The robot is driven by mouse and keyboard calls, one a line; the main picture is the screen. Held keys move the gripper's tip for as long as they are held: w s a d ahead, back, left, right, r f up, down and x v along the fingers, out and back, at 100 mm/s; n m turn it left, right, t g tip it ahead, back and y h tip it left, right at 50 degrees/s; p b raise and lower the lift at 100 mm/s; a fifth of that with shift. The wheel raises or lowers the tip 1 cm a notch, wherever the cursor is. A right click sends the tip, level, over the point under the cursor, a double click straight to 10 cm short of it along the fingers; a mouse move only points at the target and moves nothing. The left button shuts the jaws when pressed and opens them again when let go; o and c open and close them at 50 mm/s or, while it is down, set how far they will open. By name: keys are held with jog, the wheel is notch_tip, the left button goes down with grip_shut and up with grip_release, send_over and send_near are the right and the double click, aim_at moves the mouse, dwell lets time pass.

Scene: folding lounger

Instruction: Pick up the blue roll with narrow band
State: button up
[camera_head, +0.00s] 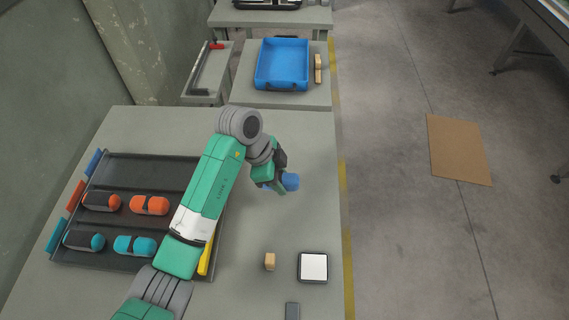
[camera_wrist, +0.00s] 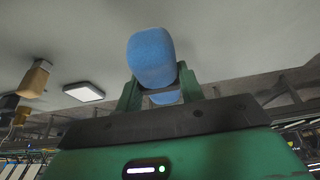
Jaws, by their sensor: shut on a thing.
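The blue roll (camera_head: 291,181) is held at the end of my arm, over the right part of the near table. My gripper (camera_head: 279,183) is shut on it. In the wrist view the blue roll (camera_wrist: 152,57) stands out between the two green fingers of my gripper (camera_wrist: 160,88). A larger blue part shows beyond the fingers and a smaller blue part below, with a thin greyish strip between them. The fingers hide part of its middle, so the band is hard to make out. I cannot tell its exact height above the table.
A dark rack (camera_head: 137,173) at left holds several orange, teal and dark rolls; my arm covers its right side. A small wooden block (camera_head: 269,261) and a white-topped square pad (camera_head: 312,267) lie at the front right. A blue tray (camera_head: 283,64) stands on the table behind.

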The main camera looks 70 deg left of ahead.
jog(key=s+d, duration=0.2)
jog(key=d, duration=0.1)
jog(key=s+d+p, duration=0.1)
jog(key=s+d, duration=0.1)
jog(key=s+d+r+p, duration=0.1)
jog(key=s+d, duration=0.2)
jog(key=shift+s+d+r, duration=0.1)
jog(key=shift+d, duration=0.2)
